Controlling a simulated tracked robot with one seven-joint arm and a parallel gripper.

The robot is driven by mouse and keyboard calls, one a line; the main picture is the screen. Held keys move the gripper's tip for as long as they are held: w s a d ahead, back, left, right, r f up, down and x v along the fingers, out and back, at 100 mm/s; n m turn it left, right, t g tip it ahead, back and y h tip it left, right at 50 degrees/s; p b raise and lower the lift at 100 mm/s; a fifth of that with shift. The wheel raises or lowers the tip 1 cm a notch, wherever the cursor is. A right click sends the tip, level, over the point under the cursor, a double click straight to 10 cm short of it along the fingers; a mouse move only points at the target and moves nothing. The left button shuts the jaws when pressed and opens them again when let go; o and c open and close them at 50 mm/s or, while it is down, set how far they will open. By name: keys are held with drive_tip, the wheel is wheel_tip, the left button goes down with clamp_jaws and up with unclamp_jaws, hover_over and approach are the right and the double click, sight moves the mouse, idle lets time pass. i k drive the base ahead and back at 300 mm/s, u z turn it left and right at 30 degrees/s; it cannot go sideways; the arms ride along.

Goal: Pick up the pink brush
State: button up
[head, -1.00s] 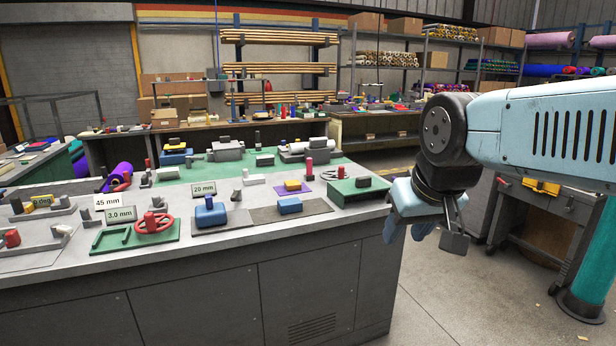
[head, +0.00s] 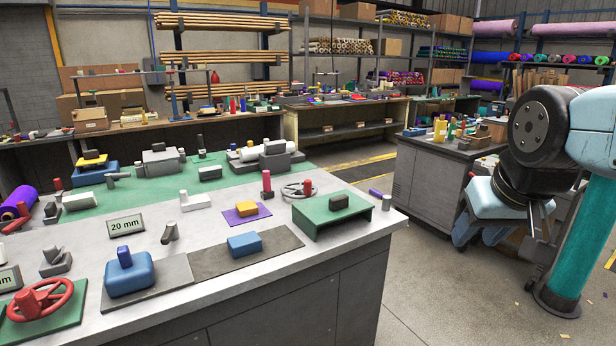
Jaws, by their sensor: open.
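I cannot make out a pink brush for certain in the head view. Small red upright pieces stand on the near workbench (head: 345,232), one of them a red cylinder (head: 266,183) near its back right. My gripper (head: 500,238) hangs at the right of the view, pointing down, over the floor and clear of the bench. It is open, and I see nothing held in it. Its fingertips are partly hard to separate.
The near bench holds a blue block with a knob (head: 130,275), a green stand (head: 333,216), a red handwheel (head: 40,300) and a "20 mm" sign (head: 126,226). A second bench (head: 425,180) stands behind my gripper. Grey floor (head: 430,265) is open between them.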

sight(267, 194)
drive_tip(key=u, duration=0.05)
drive_tip(key=i, duration=1.45)
drive_tip(key=u, duration=0.65)
drive_tip(key=k, duration=0.9)
drive_tip(key=u, duration=0.15)
drive_tip(key=i, duration=0.9)
drive_tip(key=z, duration=0.1)
